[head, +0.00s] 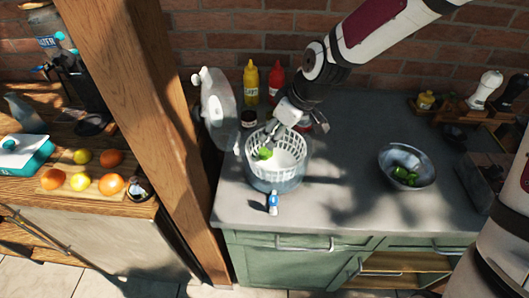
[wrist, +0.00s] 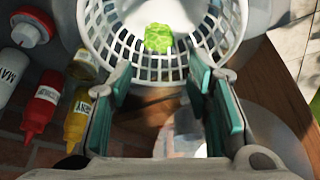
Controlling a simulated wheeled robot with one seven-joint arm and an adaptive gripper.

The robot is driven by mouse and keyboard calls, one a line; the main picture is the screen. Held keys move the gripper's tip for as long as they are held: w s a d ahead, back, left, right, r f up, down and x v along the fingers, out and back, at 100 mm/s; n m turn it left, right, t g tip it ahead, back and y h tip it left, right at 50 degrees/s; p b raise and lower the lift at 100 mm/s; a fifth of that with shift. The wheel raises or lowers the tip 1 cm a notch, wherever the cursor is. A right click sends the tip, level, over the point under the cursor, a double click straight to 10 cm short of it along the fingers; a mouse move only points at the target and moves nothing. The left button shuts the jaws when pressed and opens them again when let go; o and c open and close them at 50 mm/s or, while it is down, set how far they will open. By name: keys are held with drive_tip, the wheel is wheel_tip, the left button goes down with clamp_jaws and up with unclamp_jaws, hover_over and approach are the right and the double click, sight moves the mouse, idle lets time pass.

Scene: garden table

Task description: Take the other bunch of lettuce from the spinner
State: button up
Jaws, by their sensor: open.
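The spinner is a white slatted basket (head: 300,152) inside a clear bowl (head: 273,181) on the grey counter. A bunch of bright green lettuce (head: 265,154) lies inside the basket. It also shows in the wrist view (wrist: 158,38), near the basket's wall, beyond my fingertips. My gripper (head: 276,135) is over the basket's back rim. In the wrist view my gripper (wrist: 158,85) is open with nothing between its fingers, and the lettuce is ahead of the gap. Green lettuce (head: 405,175) also lies in a metal bowl (head: 385,155) to the right.
A small blue-and-white bottle (head: 273,203) is in front. The counter between spinner and metal bowl is clear.

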sight(266, 150)
drive_tip(key=x, duration=0.8)
drive_tip(key=shift+d+f, duration=0.2)
drive_tip(key=shift+f, duration=0.1)
drive_tip(key=c, duration=0.5)
